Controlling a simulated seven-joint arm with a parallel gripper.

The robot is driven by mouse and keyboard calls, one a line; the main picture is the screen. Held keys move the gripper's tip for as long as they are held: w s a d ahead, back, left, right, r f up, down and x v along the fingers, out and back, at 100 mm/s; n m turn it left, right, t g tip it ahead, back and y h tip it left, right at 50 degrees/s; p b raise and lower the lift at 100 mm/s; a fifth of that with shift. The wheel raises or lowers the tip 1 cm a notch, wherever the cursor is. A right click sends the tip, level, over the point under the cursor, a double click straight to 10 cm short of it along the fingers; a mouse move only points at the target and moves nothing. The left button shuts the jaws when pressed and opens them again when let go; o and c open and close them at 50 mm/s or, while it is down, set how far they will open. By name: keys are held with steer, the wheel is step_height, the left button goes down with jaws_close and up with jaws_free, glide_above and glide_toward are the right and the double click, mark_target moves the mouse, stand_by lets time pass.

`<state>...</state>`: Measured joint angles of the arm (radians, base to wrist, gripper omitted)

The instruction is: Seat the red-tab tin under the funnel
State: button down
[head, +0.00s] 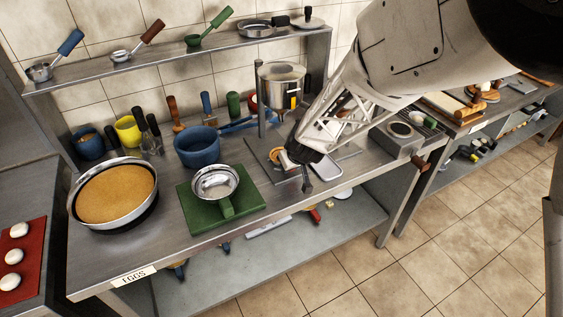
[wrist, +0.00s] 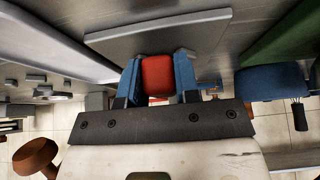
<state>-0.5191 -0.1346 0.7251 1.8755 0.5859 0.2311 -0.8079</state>
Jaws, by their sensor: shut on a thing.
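My gripper (wrist: 157,80) has its two blue fingers shut on a red block-like tab (wrist: 157,72) in the wrist view. The tin's body is not clearly seen there. In the head view my gripper (head: 304,158) is low over the stand's base plate (head: 262,151), partly hidden by my arm. A small round pale-and-orange thing (head: 283,160) lies beside it; I cannot tell if it is the tin. The steel funnel (head: 281,88) is held on an upright post above and slightly left of my gripper. Whether the tin is seated cannot be seen.
A green board (head: 190,214) with a steel strainer (head: 216,182) stands left of the stand. A blue pot (head: 196,148) and a large pan of orange-brown filling (head: 114,194) are further left. A white tray (head: 327,173) is right of the gripper. A shelf (head: 180,55) runs behind.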

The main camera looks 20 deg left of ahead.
steer(key=shift+f, duration=0.25)
stand_by(0.3)
steer(key=c, duration=0.8)
jaws_free()
steer(key=shift+v, duration=3.9)
steer(key=shift+v, duration=2.25)
